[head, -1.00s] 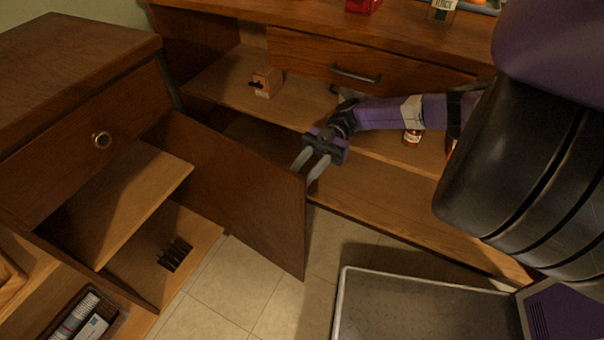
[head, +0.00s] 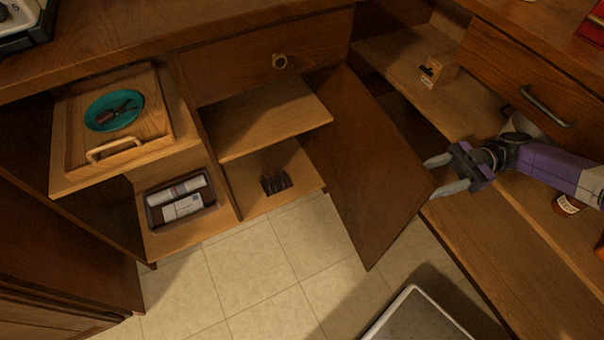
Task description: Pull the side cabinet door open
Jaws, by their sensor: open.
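The side cabinet door (head: 365,165) is a brown wooden panel standing swung open, sticking out from the cabinet toward the right. The cabinet interior shows a middle shelf (head: 270,120) and a lower floor. My gripper (head: 440,175) is at the door's outer free edge, to its right. Its two grey fingers are spread apart and point left toward that edge. They hold nothing visible. I cannot tell whether a finger touches the door. No handle shows on the door's visible face.
Left, an open compartment holds a wooden tray (head: 155,142) with a teal plate (head: 104,110), above a dark bin (head: 151,215). Dark slotted holder (head: 273,182) sits inside the cabinet. Right, open shelves hold a wooden block (head: 440,68) and a bottle (head: 566,205).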

